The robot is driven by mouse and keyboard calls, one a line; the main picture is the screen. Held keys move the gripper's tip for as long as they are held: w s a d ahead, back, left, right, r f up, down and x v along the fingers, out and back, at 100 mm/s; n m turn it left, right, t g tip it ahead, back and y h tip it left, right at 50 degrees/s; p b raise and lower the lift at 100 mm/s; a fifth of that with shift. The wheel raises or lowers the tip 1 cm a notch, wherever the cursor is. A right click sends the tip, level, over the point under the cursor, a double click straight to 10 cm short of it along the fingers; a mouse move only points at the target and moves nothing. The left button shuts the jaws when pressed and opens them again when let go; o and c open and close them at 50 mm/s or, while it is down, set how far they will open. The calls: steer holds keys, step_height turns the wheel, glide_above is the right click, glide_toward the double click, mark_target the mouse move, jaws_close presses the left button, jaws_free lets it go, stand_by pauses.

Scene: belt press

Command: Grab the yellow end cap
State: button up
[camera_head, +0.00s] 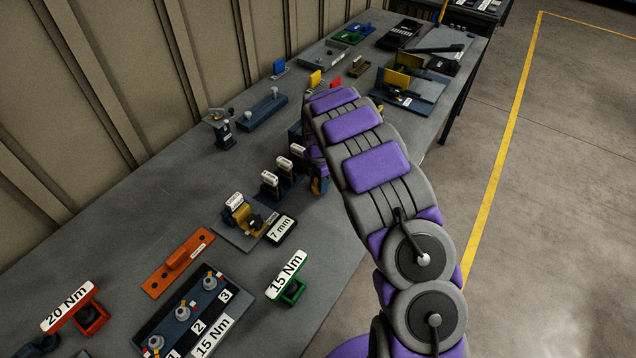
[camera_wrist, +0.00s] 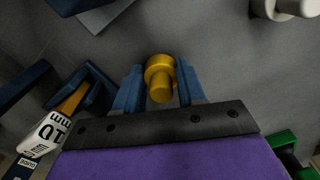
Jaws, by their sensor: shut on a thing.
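The yellow end cap (camera_wrist: 160,72) is a short stepped cylinder with a wide round head and a narrower stub. In the wrist view it sits between the two blue fingers of my gripper (camera_wrist: 158,88), which are shut on it. In the head view my gripper (camera_head: 318,182) is low over the bench, largely hidden behind my arm. The cap cannot be made out clearly there. Grey surface shows around the cap in the wrist view, and I cannot tell whether the cap touches it.
Labelled blue holders (camera_head: 270,183) stand just left of my gripper; one with a 10 mm label (camera_wrist: 42,132) is close in the wrist view. A fixture with yellow plates (camera_head: 396,82) stands beyond my arm. The grey bench (camera_head: 130,225) has free room along the wall.

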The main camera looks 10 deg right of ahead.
steer(key=d+r, duration=0.1)
steer(key=r, duration=0.1)
steer(key=d+r+p, duration=0.1)
steer(key=r, duration=0.1)
steer(key=shift+s+d, duration=0.1)
steer(key=s, duration=0.2)
steer(key=s+a+p, duration=0.1)
steer(key=s, duration=0.1)
steer(key=s+d, duration=0.1)
steer(key=s, duration=0.1)
steer(key=s+d, duration=0.1)
steer(key=s, duration=0.2)
steer(key=s+d+p, duration=0.1)
steer(key=s, duration=0.2)
steer(key=shift+r, duration=0.4)
steer(key=shift+s+a+r+p, duration=0.1)
steer(key=shift+s+a+p, duration=0.05)
steer(key=shift+s, duration=0.65)
steer(key=shift+s+a+p, duration=0.1)
steer(key=shift+s+p, duration=0.05)
steer(key=shift+s, duration=0.6)
steer(key=shift+s+d, duration=0.2)
steer(key=shift+d, duration=0.3)
